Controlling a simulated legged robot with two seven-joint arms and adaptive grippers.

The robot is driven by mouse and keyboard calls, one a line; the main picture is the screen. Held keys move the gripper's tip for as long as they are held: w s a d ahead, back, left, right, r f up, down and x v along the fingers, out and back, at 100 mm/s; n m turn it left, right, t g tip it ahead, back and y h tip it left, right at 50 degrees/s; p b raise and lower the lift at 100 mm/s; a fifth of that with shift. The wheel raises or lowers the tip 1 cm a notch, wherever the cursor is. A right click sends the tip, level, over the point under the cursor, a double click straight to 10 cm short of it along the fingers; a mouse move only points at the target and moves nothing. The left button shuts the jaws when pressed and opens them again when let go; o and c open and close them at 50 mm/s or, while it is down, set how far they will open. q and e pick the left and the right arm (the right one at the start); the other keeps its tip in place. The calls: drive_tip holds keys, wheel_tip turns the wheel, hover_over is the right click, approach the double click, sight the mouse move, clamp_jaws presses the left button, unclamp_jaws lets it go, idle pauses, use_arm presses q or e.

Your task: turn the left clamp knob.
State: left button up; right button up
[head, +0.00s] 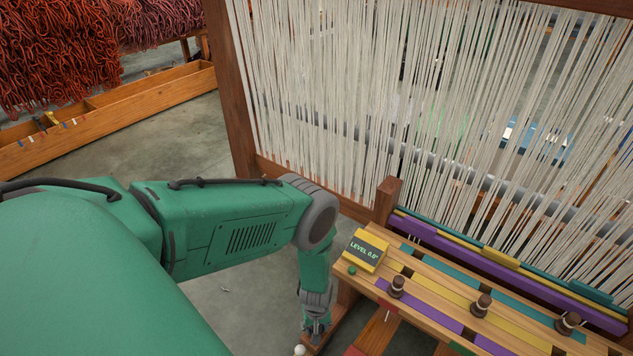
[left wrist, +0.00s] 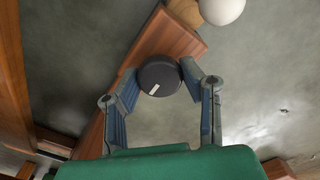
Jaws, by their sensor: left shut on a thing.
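The clamp knob (left wrist: 160,78) is a round black disc with a short white mark, seen in the left wrist view at the end of a wooden beam (left wrist: 160,38). My left gripper (left wrist: 159,73) has its two fingers on either side of the knob and is shut on it. In the head view my left gripper (head: 316,328) is low at the loom's near left corner, pointing down. The knob cannot be made out clearly there. My right gripper is in neither view.
A white ball (left wrist: 222,10) is close beyond the knob. A yellow level box (head: 365,250) reading "LEVEL 0.0°" and several dark brown pegs (head: 481,304) stand on the striped loom bench. White warp threads (head: 400,100) rise behind. Grey floor (head: 180,125) is open at left.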

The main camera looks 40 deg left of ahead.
use_arm(q)
drive_tip(key=shift+m, duration=0.5)
drive_tip(key=o, duration=1.2)
drive_tip(key=shift+c, duration=0.2)
wheel_tip(320, 180, up, 12)
